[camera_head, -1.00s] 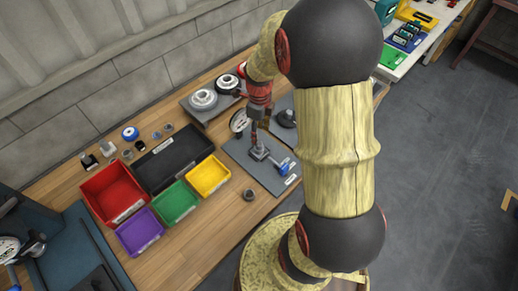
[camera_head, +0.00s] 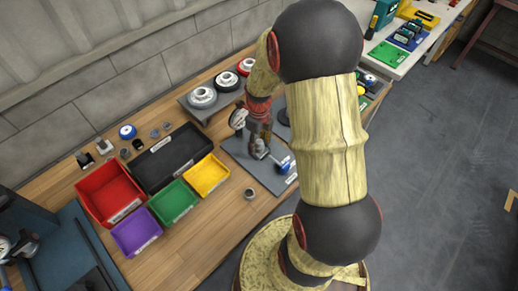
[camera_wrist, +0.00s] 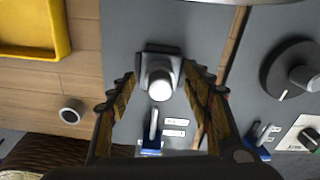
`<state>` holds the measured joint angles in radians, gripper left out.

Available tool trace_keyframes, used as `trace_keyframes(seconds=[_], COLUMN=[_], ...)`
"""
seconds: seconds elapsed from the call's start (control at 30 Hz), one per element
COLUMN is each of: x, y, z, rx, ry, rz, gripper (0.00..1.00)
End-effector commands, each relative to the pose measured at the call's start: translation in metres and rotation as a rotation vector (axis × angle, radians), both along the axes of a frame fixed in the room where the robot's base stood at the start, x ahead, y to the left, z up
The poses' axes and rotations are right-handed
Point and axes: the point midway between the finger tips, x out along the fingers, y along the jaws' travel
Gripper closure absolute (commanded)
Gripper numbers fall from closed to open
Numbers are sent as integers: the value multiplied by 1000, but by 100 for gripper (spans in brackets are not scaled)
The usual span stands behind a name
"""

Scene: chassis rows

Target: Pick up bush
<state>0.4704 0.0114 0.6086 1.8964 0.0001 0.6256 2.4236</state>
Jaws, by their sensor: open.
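My gripper (camera_head: 257,136) is over the grey plate (camera_head: 238,152) on the wooden bench. In the wrist view my gripper (camera_wrist: 158,75) is open, with a jagged-edged finger on each side. Between the fingers shows a pale round cylinder (camera_wrist: 160,82) on a dark square base; I cannot tell whether it is the bush. A blue-handled clamp (camera_wrist: 152,145) is just below it in that view. A small grey hollow cylinder (camera_head: 249,193) stands apart on the bare wood, also in the wrist view (camera_wrist: 72,110); it may be the bush. No contact is visible.
Red (camera_head: 106,192), black (camera_head: 172,158), yellow (camera_head: 206,175), green (camera_head: 173,203) and purple (camera_head: 137,232) bins stand left of the plate. Round grey and red parts sit on a raised shelf (camera_head: 214,108) behind. A dark dial (camera_wrist: 292,70) is right of my gripper.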

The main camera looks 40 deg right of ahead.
Motion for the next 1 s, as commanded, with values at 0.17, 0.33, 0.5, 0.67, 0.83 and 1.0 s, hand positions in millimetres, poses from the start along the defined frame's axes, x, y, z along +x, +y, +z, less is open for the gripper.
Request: trace_keyframes(seconds=[0.17,0.33,0.5,0.67,0.83,1.0], x=[0,0,0,0,0,0], y=[0,0,0,0,0,0], z=[0,0,0,0,0,0], rx=[-1,-1,0,0,0,0], ry=[-1,-1,0,0,0,0], rz=[0,0,0,0,0,0], gripper=[50,57,67,76,86,96])
